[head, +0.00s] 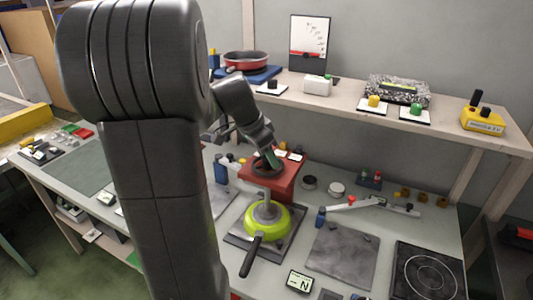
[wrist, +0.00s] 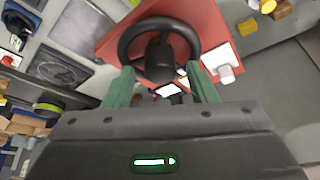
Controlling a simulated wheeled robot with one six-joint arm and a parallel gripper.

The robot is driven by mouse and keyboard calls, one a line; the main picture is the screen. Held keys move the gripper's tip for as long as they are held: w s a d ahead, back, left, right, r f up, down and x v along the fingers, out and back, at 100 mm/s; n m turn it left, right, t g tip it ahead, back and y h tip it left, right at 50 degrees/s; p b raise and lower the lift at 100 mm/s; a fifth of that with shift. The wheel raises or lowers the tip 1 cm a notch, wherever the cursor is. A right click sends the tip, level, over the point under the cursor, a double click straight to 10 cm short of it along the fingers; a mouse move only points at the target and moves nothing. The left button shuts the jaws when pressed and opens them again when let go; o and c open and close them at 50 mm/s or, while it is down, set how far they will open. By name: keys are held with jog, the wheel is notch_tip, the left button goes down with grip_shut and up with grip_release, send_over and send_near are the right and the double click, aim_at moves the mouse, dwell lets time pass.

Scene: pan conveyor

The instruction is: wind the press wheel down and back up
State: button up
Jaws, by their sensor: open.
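The press wheel (head: 262,172) is a black ring with a hub on top of the red press head (head: 287,182). In the wrist view the wheel (wrist: 128,38) fills the top middle, in front of the red head (wrist: 205,22). My gripper (wrist: 161,78) is open, its two green fingers spread at the wheel's lower left and lower right. In the head view my gripper (head: 270,158) is right at the wheel, partly hiding it. I cannot tell whether the fingers touch the rim. A lime-green pan (head: 276,222) with a black handle sits beneath the press.
A shelf (head: 345,103) behind holds a red pan (head: 245,61) and small items. Right of the press lie a grey plate (head: 342,258), a pale lever device (head: 357,204) and a black hob (head: 428,274). A small display marked N (head: 299,282) stands in front. My arm hides the bench's left middle.

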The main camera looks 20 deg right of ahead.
jog(key=shift+a, duration=0.1)
jog(key=c, duration=1)
